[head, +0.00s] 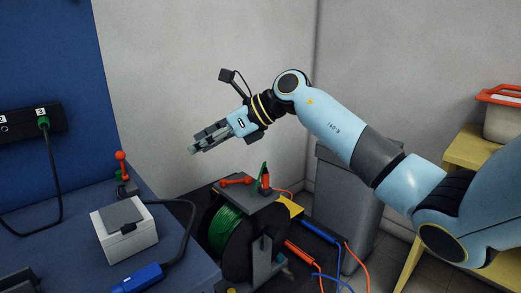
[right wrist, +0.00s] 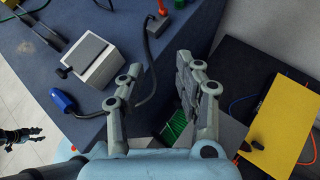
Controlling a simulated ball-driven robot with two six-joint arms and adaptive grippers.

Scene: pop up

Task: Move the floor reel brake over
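The floor reel (head: 226,228), a dark drum wound with green cable, stands on the floor beside the blue-grey bench. On its grey top lies a red lever (head: 236,181), near level. Beside it stands an upright green and red part (head: 265,178). I cannot tell for sure which is the brake. My right gripper (head: 196,143) is above and left of the reel top, apart from it, open and empty. In the right wrist view its fingers (right wrist: 158,65) are spread; green cable (right wrist: 177,128) shows partly behind one finger. A dark gripper, likely my left (right wrist: 22,136), shows small there.
The bench holds a white box (head: 125,232), a blue plug (head: 142,278) and a small red-handled lever (head: 122,166). A grey bin (head: 345,205) stands behind the reel with blue and orange cables near it. A yellow table (head: 470,150) is at right.

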